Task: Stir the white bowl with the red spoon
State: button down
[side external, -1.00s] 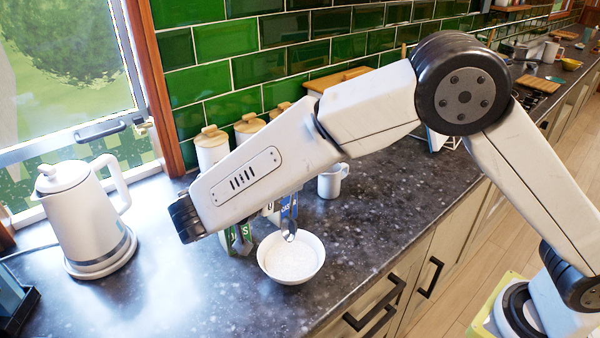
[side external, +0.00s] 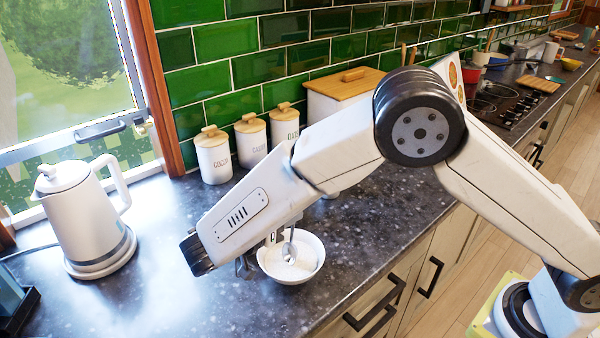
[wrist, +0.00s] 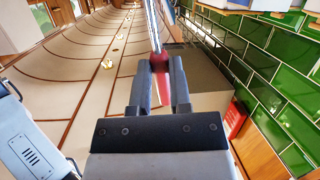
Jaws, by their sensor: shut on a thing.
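The white bowl (side external: 296,277) stands upright on the dark counter in the side view, with pale contents inside. The red spoon's metal end (side external: 289,250) points down inside the bowl's outline. I cannot tell whether it touches the contents. In the wrist view my gripper (wrist: 160,72) is shut on the spoon's red handle (wrist: 161,88), and the metal shaft runs on beyond the fingers. In the side view my gripper is mostly hidden behind my wrist, just left of the bowl. The bowl is not recognisable in the wrist view.
A white kettle (side external: 82,218) stands at the left by the window. Several lidded canisters, one the left canister (side external: 213,160), and a bread bin (side external: 335,100) line the green tiled wall. The counter (side external: 180,300) in front of the bowl is clear.

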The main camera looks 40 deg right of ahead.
jog(key=shift+f, duration=0.4)
jog(key=shift+w+a, duration=0.25)
jog(key=shift+a, duration=0.25)
jog(key=shift+s+r, duration=0.1)
jog(key=shift+s, duration=0.45)
jog(key=shift+s+d, duration=0.25)
jog(key=shift+d, duration=0.35)
jog(key=shift+w+d, duration=0.35)
jog(key=shift+w, duration=0.4)
jog(key=shift+s+a, duration=0.2)
jog(key=shift+a, duration=0.25)
